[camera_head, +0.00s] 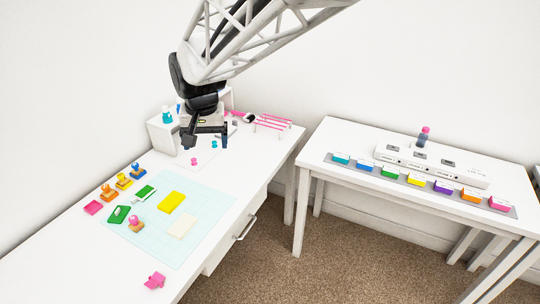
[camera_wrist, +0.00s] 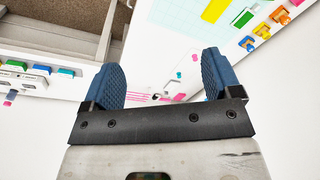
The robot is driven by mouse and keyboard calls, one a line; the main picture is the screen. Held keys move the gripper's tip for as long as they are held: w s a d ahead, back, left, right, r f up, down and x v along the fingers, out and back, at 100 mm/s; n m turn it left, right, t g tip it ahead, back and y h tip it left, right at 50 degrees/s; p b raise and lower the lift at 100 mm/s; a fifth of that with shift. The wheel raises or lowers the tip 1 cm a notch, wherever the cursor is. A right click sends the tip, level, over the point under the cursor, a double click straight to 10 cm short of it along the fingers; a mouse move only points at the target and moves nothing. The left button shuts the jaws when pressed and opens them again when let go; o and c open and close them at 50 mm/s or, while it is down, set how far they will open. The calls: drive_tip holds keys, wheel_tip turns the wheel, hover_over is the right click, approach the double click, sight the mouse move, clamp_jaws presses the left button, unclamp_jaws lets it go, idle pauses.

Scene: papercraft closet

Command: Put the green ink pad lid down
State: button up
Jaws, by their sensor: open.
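A green lid-like piece (camera_head: 119,214) with a pale mark lies flat on the left table, at the left edge of the pale cutting mat. A green ink pad (camera_head: 145,191) with a white rim lies just behind it; a green pad also shows in the wrist view (camera_wrist: 243,18). My gripper (camera_head: 205,142) is high over the back of the left table, well apart from both green pieces. In the wrist view its two blue fingers (camera_wrist: 162,80) are wide apart with nothing between them.
Several stamps (camera_head: 124,181) stand left of the mat (camera_head: 150,238), which holds a yellow piece (camera_head: 171,202) and a cream card (camera_head: 182,226). Pink pieces lie at the front (camera_head: 155,280). Coloured pads line the right table (camera_head: 415,182), across a floor gap.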

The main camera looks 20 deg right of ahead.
drive_tip(key=s+d, duration=0.4)
drive_tip(key=s, duration=0.4)
drive_tip(key=s+d+n, duration=0.1)
drive_tip(key=s+d, duration=0.4)
drive_tip(key=s, duration=0.4)
drive_tip(key=s+d+t, duration=0.1)
drive_tip(key=s+d, duration=0.4)
drive_tip(key=s, duration=0.4)
drive_tip(key=shift+d+f+n+h, duration=0.2)
drive_tip(key=shift+f+n+h, duration=0.1)
drive_tip(key=shift+f+n, duration=0.1)
